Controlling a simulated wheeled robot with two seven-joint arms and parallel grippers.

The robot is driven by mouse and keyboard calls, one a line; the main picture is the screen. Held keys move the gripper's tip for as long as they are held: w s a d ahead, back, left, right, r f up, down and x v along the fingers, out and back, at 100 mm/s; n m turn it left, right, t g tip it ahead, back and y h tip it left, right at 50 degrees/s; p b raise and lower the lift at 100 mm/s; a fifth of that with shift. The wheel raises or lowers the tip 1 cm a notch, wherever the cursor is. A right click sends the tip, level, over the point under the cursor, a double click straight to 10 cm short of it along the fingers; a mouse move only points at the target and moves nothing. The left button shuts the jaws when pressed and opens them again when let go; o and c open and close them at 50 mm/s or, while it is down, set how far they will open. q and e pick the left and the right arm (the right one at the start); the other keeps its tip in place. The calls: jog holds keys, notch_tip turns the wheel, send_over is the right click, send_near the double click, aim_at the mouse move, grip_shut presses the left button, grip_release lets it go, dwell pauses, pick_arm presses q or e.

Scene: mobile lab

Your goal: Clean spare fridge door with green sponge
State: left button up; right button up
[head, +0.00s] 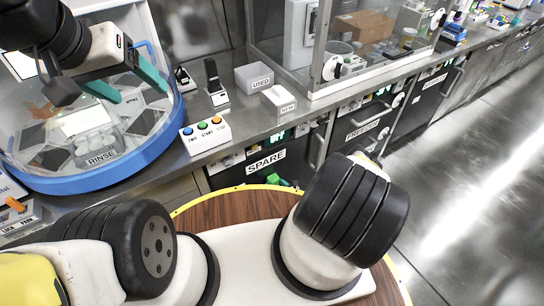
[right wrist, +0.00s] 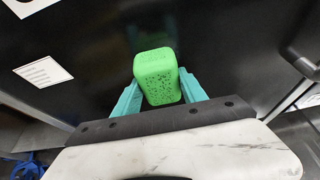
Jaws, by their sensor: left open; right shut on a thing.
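The spare fridge, labelled SPARE (head: 266,162), is under the counter in the head view, its dark door mostly hidden by my right arm. In the right wrist view a black door panel (right wrist: 85,75) fills the background. The green sponge (right wrist: 156,65) is held between the teal fingers of my right gripper (right wrist: 160,88), facing the black panel; I cannot tell if it touches. A bit of green shows low by the SPARE door in the head view (head: 275,179). My left gripper (head: 126,86) is open and empty above the round blue-rimmed machine at upper left.
The blue-rimmed machine (head: 120,164), a button box (head: 205,135), a USED bin (head: 254,77) and a small white box (head: 278,97) stand on the counter. A FREEZER door (head: 362,130) is to the right. A door handle (right wrist: 302,63) is at right. Floor at right is clear.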

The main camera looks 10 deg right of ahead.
jog(key=shift+s+a, duration=0.15)
jog(key=shift+a, duration=0.4)
jog(key=s+d, duration=0.2)
jog(key=s, duration=0.3)
jog(key=shift+s, duration=0.35)
jog(key=shift+s+d, duration=0.1)
jog(key=shift+s+d, duration=0.25)
jog(key=shift+s, duration=0.4)
jog(key=shift+s+d, duration=0.2)
jog(key=shift+s, duration=0.45)
jog(key=shift+r, duration=0.1)
